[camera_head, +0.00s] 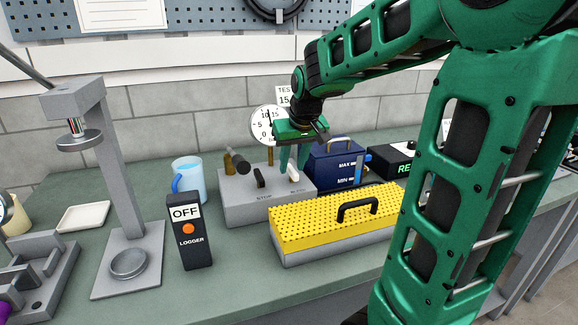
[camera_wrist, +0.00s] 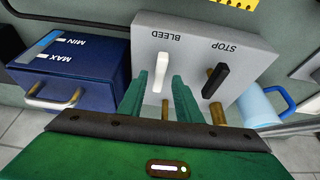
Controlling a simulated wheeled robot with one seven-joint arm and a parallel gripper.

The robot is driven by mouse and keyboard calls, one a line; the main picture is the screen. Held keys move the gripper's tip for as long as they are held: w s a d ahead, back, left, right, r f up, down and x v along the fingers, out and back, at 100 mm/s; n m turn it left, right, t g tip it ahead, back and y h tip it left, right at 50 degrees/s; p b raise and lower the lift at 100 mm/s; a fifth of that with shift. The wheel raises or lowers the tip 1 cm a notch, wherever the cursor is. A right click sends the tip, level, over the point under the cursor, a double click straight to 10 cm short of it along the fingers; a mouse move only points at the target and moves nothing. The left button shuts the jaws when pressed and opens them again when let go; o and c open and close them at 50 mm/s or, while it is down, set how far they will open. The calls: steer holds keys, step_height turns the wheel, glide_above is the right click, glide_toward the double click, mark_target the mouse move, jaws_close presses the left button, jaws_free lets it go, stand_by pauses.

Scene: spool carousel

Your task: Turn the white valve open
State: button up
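The white valve handle (camera_head: 293,174) sits on top of the grey block (camera_head: 235,207), beside a black handle (camera_head: 260,177). In the wrist view the white handle (camera_wrist: 160,72) is by the label BLEED and the black handle (camera_wrist: 215,81) by the label STOP. My gripper (camera_wrist: 160,80) is open, with its green fingers pointing at the white handle. The handle shows in the gap between the fingertips; I cannot tell whether they touch it. In the head view my gripper (camera_head: 293,160) is just above the white handle.
A dial gauge (camera_head: 267,124) stands behind the block. A blue box (camera_head: 335,165) with a handle is close on the right, and a yellow perforated cover (camera_head: 330,219) is in front. A blue mug (camera_head: 190,178) and an OFF logger (camera_head: 188,232) stand to the left.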

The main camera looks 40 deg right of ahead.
steer(key=v, duration=1)
stand_by(0.3)
